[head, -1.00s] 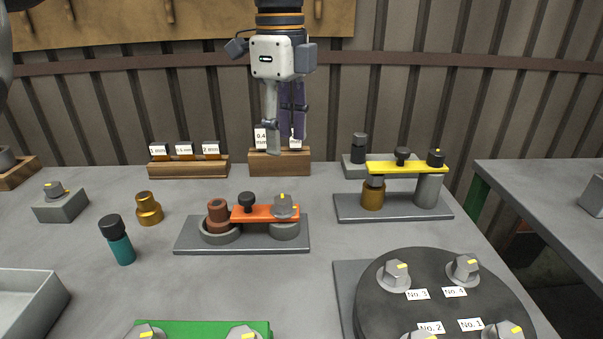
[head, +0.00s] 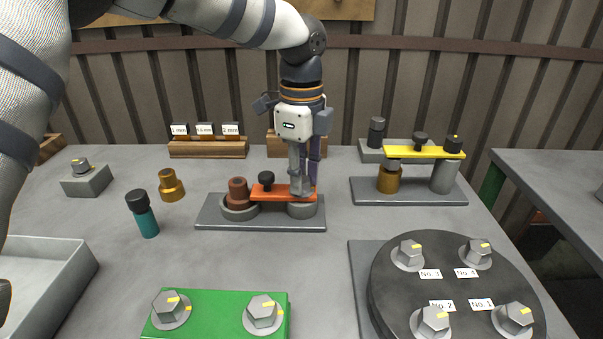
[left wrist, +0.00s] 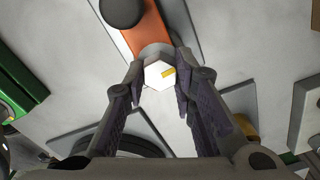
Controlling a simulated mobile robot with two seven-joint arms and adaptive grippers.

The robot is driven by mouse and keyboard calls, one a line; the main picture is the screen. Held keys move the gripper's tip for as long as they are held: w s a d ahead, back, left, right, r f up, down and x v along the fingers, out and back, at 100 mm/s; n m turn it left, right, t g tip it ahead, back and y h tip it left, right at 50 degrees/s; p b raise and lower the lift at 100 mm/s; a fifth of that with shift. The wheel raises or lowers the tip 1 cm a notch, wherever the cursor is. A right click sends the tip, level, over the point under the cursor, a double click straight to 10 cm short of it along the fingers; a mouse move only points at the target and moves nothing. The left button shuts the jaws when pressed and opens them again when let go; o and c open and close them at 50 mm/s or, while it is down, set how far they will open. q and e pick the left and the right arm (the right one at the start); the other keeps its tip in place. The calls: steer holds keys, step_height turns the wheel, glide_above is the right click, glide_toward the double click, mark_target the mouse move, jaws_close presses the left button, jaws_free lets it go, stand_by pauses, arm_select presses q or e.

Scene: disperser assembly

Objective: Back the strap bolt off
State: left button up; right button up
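My left gripper (head: 304,192) points straight down over that end of the strap. In the left wrist view its fingertips (left wrist: 161,68) stand on both sides of the bolt head, very close to it. I cannot tell whether they touch it. A black knob (head: 266,178) sits on the strap, beside a brown cylinder (head: 238,191). My right gripper is not in view.
A yellow strap fixture (head: 425,153) stands to the right. A black turntable with numbered bolts (head: 455,262) and a green block with two bolts (head: 217,300) are in front. A teal-and-black bottle (head: 144,220) and a brass part (head: 171,186) stand left.

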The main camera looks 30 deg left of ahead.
arm_select(q)
jaws_close()
steer(key=shift+r+n, duration=0.1)
steer(key=shift+n, duration=0.2)
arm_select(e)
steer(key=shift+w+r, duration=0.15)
arm_select(q)
steer(key=shift+n+p, duration=0.45)
steer(key=shift+n, duration=0.45)
steer(key=n, duration=0.2)
steer(key=shift+n, duration=0.3)
steer(key=n, duration=0.4)
steer(key=shift+n, duration=0.3)
steer(key=n, duration=0.4)
steer(key=shift+n, duration=0.4)
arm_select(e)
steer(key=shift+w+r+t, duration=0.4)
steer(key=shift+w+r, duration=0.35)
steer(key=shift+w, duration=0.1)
arm_select(q)
steer(key=shift+n, duration=0.3)
